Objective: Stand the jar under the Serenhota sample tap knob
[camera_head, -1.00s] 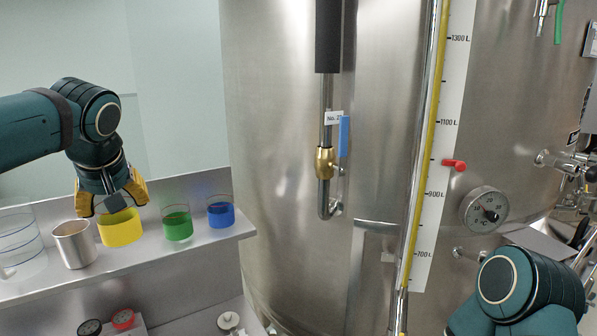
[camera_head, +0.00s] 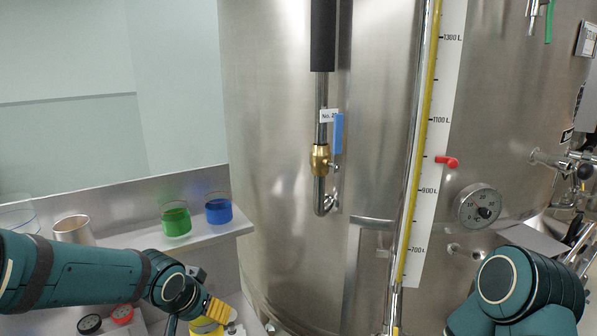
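The yellow jar (camera_head: 206,327) is off the shelf and shows only in part at the bottom edge. My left gripper (camera_head: 214,313), with yellow fingers, is shut on it; the lower part of the jar is out of view. No Serenhota label can be read on any tap. A brass valve with a blue lever (camera_head: 338,133) and a "No. 2" tag hangs on a pipe in front of the steel vat. Another tap (camera_head: 551,158) is on the vat at the right. My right gripper is not in view; only its arm shows at the bottom right.
A green jar (camera_head: 176,222), a blue jar (camera_head: 219,210), a steel cup (camera_head: 73,229) and a clear beaker (camera_head: 18,218) stand on the shelf (camera_head: 207,237). A sight tube with a scale (camera_head: 437,130) and a round dial (camera_head: 479,208) are on the vat.

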